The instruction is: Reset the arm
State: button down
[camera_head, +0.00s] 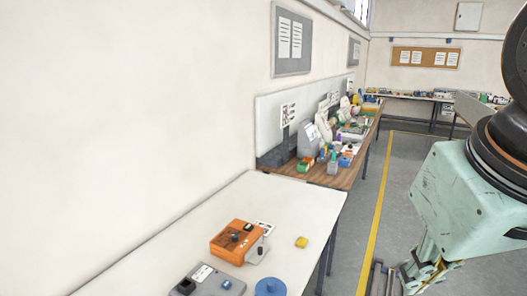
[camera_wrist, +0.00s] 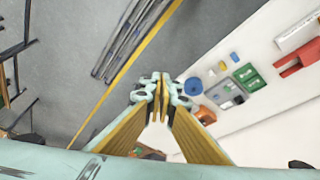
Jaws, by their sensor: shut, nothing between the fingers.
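My arm is at the right edge of the head view, with a pale green housing and black joints. My gripper (camera_wrist: 160,78) is seen from behind in the wrist view, its yellow-lined fingers meeting at the tips with nothing between them. It hangs over the grey floor, beside the edge of the white table (camera_wrist: 250,110). In the head view my gripper (camera_head: 428,272) is partly visible at the lower right, below the housing, and its tips are unclear.
On the white table (camera_head: 180,240) are an orange device (camera_head: 237,240), a grey box (camera_head: 208,283), a blue round part (camera_head: 270,287) and a yellow piece (camera_head: 301,242). A cluttered wooden bench (camera_head: 345,178) stands behind. Grey floor with a yellow line (camera_head: 375,235) lies right of the table.

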jog(key=shift+m+y, duration=0.3)
jog(key=s, duration=0.2)
jog(key=s+a+f, duration=0.1)
jog(key=s, duration=0.2)
jog(key=shift+s+a+f, duration=0.15)
jog(key=shift+s+f, duration=0.1)
jog(key=shift+s, duration=0.05)
dwell(0.6)
